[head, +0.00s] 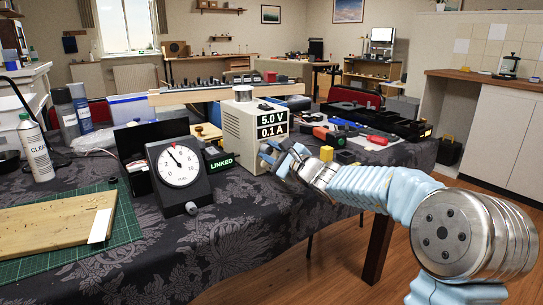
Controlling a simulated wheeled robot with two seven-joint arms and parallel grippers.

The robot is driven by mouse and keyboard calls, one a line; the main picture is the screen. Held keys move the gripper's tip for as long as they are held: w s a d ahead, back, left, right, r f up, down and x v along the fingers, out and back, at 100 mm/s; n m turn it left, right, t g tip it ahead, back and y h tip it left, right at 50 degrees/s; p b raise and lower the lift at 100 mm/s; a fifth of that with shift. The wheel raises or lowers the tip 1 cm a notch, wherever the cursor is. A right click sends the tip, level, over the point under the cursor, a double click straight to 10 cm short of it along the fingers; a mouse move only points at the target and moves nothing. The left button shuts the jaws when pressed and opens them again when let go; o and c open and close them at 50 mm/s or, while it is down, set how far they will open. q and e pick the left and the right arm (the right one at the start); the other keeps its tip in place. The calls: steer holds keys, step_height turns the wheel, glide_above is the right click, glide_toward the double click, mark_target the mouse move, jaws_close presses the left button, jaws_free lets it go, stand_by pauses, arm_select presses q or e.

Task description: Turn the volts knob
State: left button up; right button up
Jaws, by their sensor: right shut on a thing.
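A beige power supply box (236,126) stands on the cloth-covered table, its front turned to the right. Its display (272,124) reads 5.0 V and 0.1 A. My right gripper (270,155) reaches in from the right and is at the lower front of the box, below the display. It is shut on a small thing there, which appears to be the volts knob. The fingers hide the knob, so its label and angle cannot be seen. My left gripper is not in view.
A small yellow block (326,153) and a red-handled tool (377,140) lie to the right. A wooden board (50,228) lies at the front left.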

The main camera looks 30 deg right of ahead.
steer(key=o, duration=0.8)
steer(key=shift+c, duration=0.2)
steer(key=s+d+b, duration=0.1)
steer(key=s+d, duration=0.1)
steer(key=s, duration=1.1)
steer(key=shift+s+f, duration=0.15)
steer(key=shift+s, duration=0.2)
